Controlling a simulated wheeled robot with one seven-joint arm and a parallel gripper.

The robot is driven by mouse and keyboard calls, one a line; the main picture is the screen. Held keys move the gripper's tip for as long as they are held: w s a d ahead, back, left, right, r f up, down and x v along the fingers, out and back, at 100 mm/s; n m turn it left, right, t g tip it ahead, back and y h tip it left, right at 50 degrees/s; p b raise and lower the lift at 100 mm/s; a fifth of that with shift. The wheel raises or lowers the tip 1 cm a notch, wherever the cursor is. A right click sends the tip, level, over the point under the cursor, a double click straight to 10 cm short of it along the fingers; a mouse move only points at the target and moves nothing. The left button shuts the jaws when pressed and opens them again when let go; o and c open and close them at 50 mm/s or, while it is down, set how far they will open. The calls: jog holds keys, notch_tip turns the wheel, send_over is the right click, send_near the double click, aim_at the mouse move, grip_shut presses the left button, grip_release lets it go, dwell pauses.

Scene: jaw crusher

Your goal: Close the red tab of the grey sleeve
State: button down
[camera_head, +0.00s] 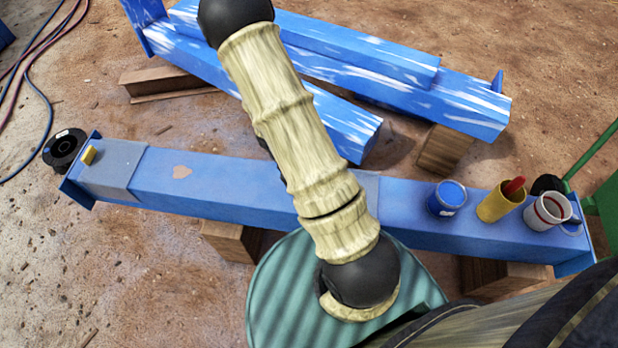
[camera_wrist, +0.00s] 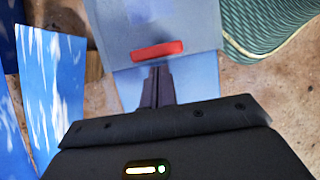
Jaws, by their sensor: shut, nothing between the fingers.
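The grey sleeve (camera_wrist: 200,38) wraps a blue beam in the wrist view. Its red tab (camera_wrist: 158,50) is a short bar lying across the picture near the sleeve's lower edge. My gripper (camera_wrist: 160,68) is shut and empty, its fingertips just below the tab's middle; I cannot tell whether they touch it. How far the tab stands up is unclear. In the head view, a strip of a grey sleeve (camera_head: 369,188) shows beside my arm, which hides the red tab and my gripper. Another grey sleeve (camera_head: 124,160) with a yellow tab (camera_head: 89,155) is at the beam's left end.
A blue can (camera_head: 446,198), a yellow cup (camera_head: 499,204) with a red item and a white cup (camera_head: 547,211) stand on the beam's right part. A black spool (camera_head: 63,149) is by its left end. White-streaked blue beams (camera_head: 450,98) lie behind.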

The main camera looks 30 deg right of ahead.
jog(key=a, duration=0.1)
jog(key=w+a, duration=0.1)
jog(key=w+a+p, duration=0.1)
jog(key=shift+r, duration=0.25)
jog(key=p+v, duration=0.3)
jog(key=v, duration=0.6)
jog(key=shift+r, duration=0.25)
jog(key=s+r+m+t+y+p, duration=0.1)
jog(key=r+m+p, duration=0.4)
jog(key=r+p, duration=0.7)
jog(key=s+a+r+m+t+y+p, duration=0.1)
jog(key=s+r+m+t+p, duration=0.3)
jog(key=r+p, duration=0.8)
notch_tip(320, 180, up, 18)
jog(key=shift+s+a+f+m+y+p, duration=0.1)
jog(key=shift+s+a+m+y+p, duration=0.2)
jog(key=shift+m+y, duration=0.5)
jog(key=shift+f, duration=0.1)
